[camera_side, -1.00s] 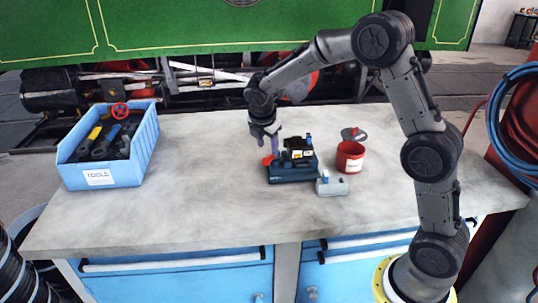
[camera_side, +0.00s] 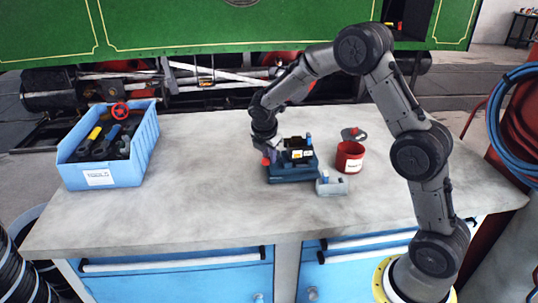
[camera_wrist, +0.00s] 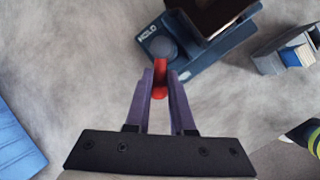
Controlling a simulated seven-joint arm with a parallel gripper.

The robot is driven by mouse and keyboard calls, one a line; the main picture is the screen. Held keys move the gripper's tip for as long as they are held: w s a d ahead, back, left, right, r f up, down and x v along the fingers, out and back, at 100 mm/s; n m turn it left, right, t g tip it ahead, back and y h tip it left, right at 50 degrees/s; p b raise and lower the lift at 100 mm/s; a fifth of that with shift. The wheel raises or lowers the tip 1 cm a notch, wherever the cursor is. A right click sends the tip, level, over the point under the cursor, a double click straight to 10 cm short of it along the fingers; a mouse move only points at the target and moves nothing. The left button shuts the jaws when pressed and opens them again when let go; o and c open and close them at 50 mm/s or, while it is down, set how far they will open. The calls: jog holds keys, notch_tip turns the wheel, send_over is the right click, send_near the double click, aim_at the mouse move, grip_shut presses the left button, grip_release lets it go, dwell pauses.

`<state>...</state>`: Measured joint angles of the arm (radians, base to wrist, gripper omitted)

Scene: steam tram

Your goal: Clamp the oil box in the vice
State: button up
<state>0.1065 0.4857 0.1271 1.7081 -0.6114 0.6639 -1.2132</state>
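The vice (camera_side: 292,175) is a dark blue-teal body on the workbench, and its near end shows in the wrist view (camera_wrist: 192,66). A black box (camera_side: 298,150), apparently the oil box, sits in the top of the vice; its dark brown top is cut by the wrist view's upper edge (camera_wrist: 215,12). A red lever (camera_wrist: 160,80) sticks out at the vice's end. My gripper (camera_wrist: 160,76) is low at this end, with its purple fingers on both sides of the lever. Whether they press on it is not clear.
A small grey block with a blue top (camera_side: 331,187) stands right in front of the vice. A red tin (camera_side: 349,158) is to its right. A blue tool bin (camera_side: 98,178) stands at the left. The bench (camera_side: 205,195) between bin and vice is clear.

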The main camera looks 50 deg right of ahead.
grip_shut()
jog(key=shift+w, duration=0.1)
jog(key=w+m+g, duration=0.1)
jog(key=m, duration=0.2)
jog(key=w+m+g, duration=0.1)
jog(key=m, duration=0.2)
jog(key=w+m+g, duration=0.1)
jog(key=m, duration=0.2)
jog(key=shift+w+d+g, duration=0.1)
jog(key=shift+d+g, duration=0.25)
jog(key=shift+g, duration=0.05)
jog(key=m, duration=0.1)
jog(key=w+d+m+g, duration=0.1)
jog(key=m, duration=0.1)
jog(key=m+g, duration=0.1)
jog(key=m, duration=0.1)
jog(key=shift+w+d+y, duration=0.15)
jog(key=shift+d+y, duration=0.2)
jog(key=shift+y, duration=0.05)
jog(key=shift+w+d+m+g+y, duration=0.1)
jog(key=shift+d+m+g+y, duration=0.25)
jog(key=shift+m, duration=0.9)
jog(key=shift+w+d+m+g+y, duration=0.15)
jog(key=shift+d+m+y, duration=0.35)
jog(key=shift+m, duration=0.75)
jog(key=o, duration=0.8)
grip_release()
jog(key=shift+c, duration=0.2)
